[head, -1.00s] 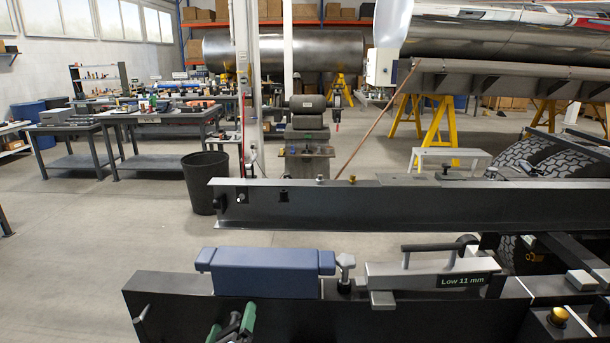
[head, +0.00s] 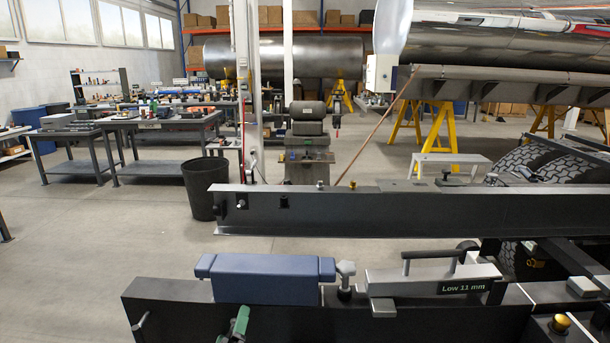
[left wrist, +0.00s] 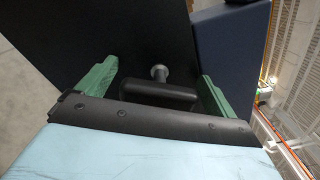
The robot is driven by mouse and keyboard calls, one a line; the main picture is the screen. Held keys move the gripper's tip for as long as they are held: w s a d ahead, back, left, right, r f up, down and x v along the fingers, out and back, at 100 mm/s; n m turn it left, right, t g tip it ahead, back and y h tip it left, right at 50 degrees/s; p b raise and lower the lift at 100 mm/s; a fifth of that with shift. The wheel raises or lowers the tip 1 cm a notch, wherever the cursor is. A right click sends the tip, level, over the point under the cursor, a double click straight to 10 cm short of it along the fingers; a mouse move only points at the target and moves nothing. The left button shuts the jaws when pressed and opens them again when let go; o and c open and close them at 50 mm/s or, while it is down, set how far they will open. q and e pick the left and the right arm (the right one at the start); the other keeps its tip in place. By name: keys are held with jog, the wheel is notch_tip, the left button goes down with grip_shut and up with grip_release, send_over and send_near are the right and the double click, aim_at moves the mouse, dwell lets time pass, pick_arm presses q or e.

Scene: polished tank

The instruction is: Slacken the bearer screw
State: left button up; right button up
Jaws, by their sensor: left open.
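In the left wrist view a screw with a metal stem (left wrist: 159,72) and a black bar handle (left wrist: 160,92) stands out from a dark face. My left gripper (head: 234,326) is open, its green fingers one on each side of the handle; I cannot tell whether either touches it. In the head view the gripper is at the near face of the front dark beam (head: 170,292), low in the picture and partly cut off. The screw is hidden there. A blue block (head: 262,278) lies on this beam, with a pale star knob (head: 345,270) beside it. My right gripper is not in view.
A grey handled tool marked "Low 11 mm" (head: 425,281) sits on the front beam, right of the knob. A silver lever (head: 140,324) sticks out at the beam's left end. A second dark beam (head: 360,211) runs behind. Open floor (head: 90,250) lies at left.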

pick_arm(q)
jog(key=shift+o, duration=0.8)
jog(key=s, duration=0.7)
jog(key=shift+a, duration=0.1)
